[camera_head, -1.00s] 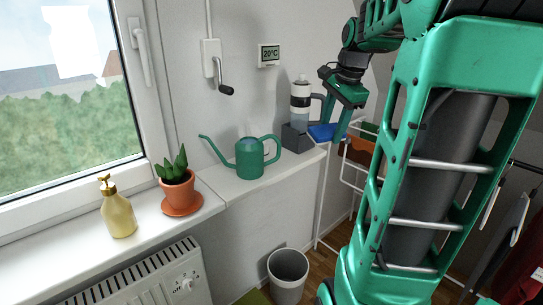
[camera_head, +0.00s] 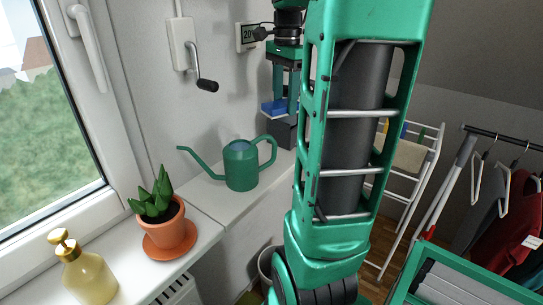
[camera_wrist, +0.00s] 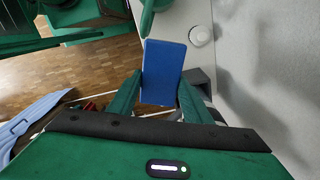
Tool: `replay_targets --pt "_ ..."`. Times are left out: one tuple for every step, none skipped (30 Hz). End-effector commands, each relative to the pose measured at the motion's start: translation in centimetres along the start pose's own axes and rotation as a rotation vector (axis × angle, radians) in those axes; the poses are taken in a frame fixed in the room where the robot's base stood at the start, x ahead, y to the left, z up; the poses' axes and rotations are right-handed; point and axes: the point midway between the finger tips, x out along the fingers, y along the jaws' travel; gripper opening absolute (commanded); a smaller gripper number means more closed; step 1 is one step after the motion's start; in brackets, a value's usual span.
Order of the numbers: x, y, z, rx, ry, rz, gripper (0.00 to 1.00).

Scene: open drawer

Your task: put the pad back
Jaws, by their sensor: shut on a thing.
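The pad is a flat blue block (camera_wrist: 163,72). In the wrist view it lies between the two green fingers of my gripper (camera_wrist: 158,98), which are shut on its sides, and it points away from the palm. In the head view the pad (camera_head: 272,108) shows under my gripper (camera_head: 283,97), above the far end of the white ledge (camera_head: 205,196). A dark grey box (camera_head: 283,134) sits on the ledge just below, partly hidden by my arm. I cannot tell whether the pad touches the box.
A green watering can (camera_head: 241,166) stands on the ledge left of my gripper. A potted plant (camera_head: 165,228) and a yellow soap bottle (camera_head: 88,276) stand on the nearer sill. A white drying rack (camera_head: 408,190) and hanging clothes (camera_head: 511,220) are at right. A crank handle (camera_head: 206,85) juts from the wall.

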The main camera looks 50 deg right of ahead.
Motion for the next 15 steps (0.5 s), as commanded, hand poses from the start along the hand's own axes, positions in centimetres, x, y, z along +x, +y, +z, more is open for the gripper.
replay_targets --pt "1.1 0.1 0.1 -0.001 -0.002 0.004 0.24" --pt "1.7 0.1 0.1 -0.002 -0.002 0.004 0.24" --pt "2.7 0.1 0.2 -0.004 -0.003 0.005 0.24" --pt "3.4 0.0 0.3 -0.005 -0.002 0.004 0.24" --pt "4.1 0.0 0.3 -0.005 -0.003 0.006 0.24" --pt "5.0 0.0 0.4 -0.005 -0.002 0.005 0.24" --pt "5.7 0.0 0.4 -0.005 -0.002 0.005 0.24" --pt "6.4 0.0 0.4 -0.005 -0.002 0.005 0.24" --pt "7.3 0.0 0.5 -0.006 -0.002 0.005 0.24" --pt "8.0 0.0 0.5 -0.006 -0.002 0.004 0.24" --pt "8.7 0.0 0.5 -0.007 -0.002 0.004 0.24" --pt "9.4 -0.1 0.5 -0.008 -0.002 0.003 0.24" --pt "10.0 -0.1 0.6 -0.008 -0.002 0.004 0.24" --pt "10.5 -0.1 0.6 -0.009 -0.002 0.004 0.24" --pt "11.1 -0.1 0.6 -0.009 -0.002 0.003 0.24"
